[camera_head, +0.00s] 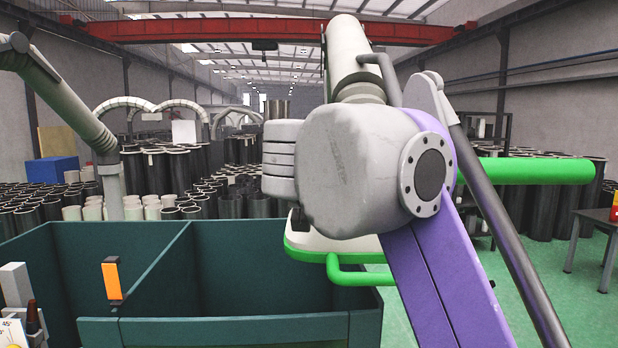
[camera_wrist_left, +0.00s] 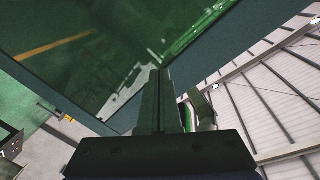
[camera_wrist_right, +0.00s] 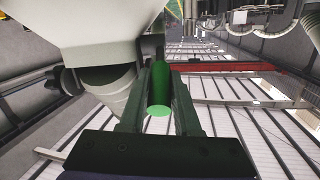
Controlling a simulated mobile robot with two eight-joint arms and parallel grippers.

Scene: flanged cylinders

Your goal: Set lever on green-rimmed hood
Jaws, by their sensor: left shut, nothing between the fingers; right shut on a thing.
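The green-rimmed hood (camera_head: 330,245) hangs in the middle of the head view, its pale body mostly hidden behind a grey rounded housing. A green bent handle (camera_head: 355,276) shows below its rim. A thick green bar (camera_head: 530,168) sticks out to the right, its inner end hidden. In the right wrist view my right gripper (camera_wrist_right: 160,92) is shut on a green rod (camera_wrist_right: 159,111), beside a pale body; I cannot tell which green part this is. My left gripper (camera_wrist_left: 158,78) is shut and empty by a dark green surface. Neither gripper's fingers show clearly in the head view.
A dark green open bin (camera_head: 230,330) with dividers fills the lower left. A purple link (camera_head: 445,280) and a grey rod (camera_head: 510,250) cross the right side. Many black cylinders (camera_head: 230,205) stand behind. A table (camera_head: 598,216) stands at the far right.

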